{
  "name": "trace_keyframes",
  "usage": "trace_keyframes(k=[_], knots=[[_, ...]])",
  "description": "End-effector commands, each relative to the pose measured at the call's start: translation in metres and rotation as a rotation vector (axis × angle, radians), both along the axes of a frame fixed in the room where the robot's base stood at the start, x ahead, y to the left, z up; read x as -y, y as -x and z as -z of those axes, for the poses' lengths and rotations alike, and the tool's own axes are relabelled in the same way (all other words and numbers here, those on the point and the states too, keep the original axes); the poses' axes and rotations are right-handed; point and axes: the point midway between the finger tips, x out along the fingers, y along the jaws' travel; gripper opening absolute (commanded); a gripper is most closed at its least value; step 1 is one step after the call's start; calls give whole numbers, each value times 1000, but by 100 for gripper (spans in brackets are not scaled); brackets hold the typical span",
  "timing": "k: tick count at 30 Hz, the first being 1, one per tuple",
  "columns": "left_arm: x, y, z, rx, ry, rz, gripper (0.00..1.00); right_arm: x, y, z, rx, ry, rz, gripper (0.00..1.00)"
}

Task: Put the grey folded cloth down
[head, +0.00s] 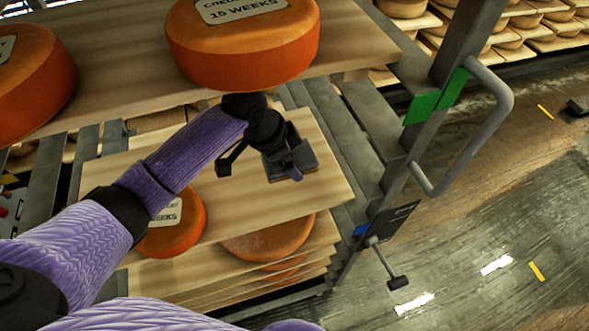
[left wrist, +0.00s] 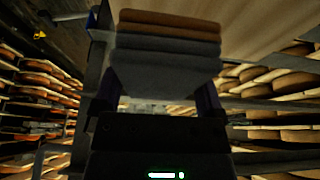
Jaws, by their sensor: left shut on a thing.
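The grey folded cloth (head: 278,166) is a small dark block in the head view, partly covered by my gripper. My left gripper (head: 292,168) is shut on it, over the right part of a pale wooden board (head: 322,185). I cannot tell whether the cloth touches the board. In the left wrist view the cloth (left wrist: 165,75) shows as stacked folds between the two dark fingers, with a brownish band along its far edge. My right gripper is not in view.
A large orange cheese wheel (head: 243,50) sits on the upper board (head: 120,95), above my left wrist. Smaller wheels (head: 178,225) lie on a board below. A grey rack post (head: 420,130) with a bent handle (head: 500,110) stands right. Open floor (head: 480,240) lies beyond.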

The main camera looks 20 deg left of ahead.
Motion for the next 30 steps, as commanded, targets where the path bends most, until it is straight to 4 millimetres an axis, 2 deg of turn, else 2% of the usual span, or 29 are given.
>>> trace_keyframes(k=[1,3,10,23,24,25,30], knots=[[0,1,18,-7,0,0,43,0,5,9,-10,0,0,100],[0,1,35,-6,-1,-1,43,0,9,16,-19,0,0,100],[0,1,82,-5,-1,-2,43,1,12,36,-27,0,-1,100],[0,1,88,-2,-2,-2,43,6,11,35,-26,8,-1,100],[-1,1,88,-2,-2,-2,97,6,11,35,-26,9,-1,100],[-1,1,88,-3,-3,-2,100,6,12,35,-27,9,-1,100],[0,2,89,-6,-3,-1,100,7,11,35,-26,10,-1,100]])
